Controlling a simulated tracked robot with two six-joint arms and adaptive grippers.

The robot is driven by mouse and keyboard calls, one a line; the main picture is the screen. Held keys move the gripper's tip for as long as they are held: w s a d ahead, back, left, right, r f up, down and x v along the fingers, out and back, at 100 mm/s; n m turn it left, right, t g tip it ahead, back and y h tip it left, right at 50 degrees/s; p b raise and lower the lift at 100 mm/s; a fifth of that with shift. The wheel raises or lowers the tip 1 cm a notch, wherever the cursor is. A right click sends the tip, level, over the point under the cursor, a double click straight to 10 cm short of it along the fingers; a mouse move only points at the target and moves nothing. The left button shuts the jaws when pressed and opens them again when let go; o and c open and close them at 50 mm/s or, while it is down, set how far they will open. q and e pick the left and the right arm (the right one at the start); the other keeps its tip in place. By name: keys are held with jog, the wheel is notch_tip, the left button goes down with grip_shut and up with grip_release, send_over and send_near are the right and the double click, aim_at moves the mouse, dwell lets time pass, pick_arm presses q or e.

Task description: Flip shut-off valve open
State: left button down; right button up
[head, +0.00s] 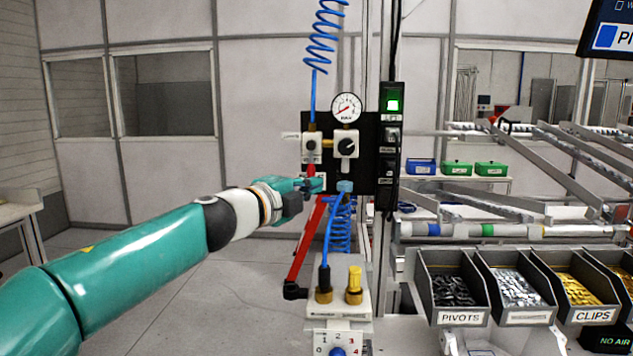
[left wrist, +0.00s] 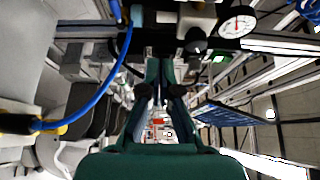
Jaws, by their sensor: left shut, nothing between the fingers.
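The shut-off valve (head: 311,146) is a pale block on the black panel, below the blue coiled hose and left of the regulator. A short red handle (head: 311,169) hangs down below it. My left gripper (head: 318,184) reaches in from the left, with its fingertips at the lower end of the red handle. I cannot tell whether they touch it. In the left wrist view the two teal fingers (left wrist: 162,68) are closed together and empty, below the pale fittings of the panel. The red handle is not clear in that view. My right gripper is not in view.
A pressure gauge (head: 346,107) and a black regulator knob (head: 347,147) sit right of the valve. A blue hose (head: 331,225) and a red bar (head: 306,240) hang below. Parts bins (head: 453,290) stand at the right. The floor at the left is clear.

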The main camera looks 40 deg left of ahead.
aim_at(311, 163)
pick_arm(q)
jog(key=w, duration=0.3)
jog(key=w+a, duration=0.1)
jog(key=w, duration=0.2)
jog(key=w+p, duration=0.1)
jog(key=w, duration=0.2)
jog(key=shift+a, duration=0.3)
jog(key=a, duration=0.1)
jog(key=s+a, duration=0.1)
jog(key=a, duration=0.1)
jog(key=shift+s+a, duration=0.35)
jog(key=shift+s, duration=0.05)
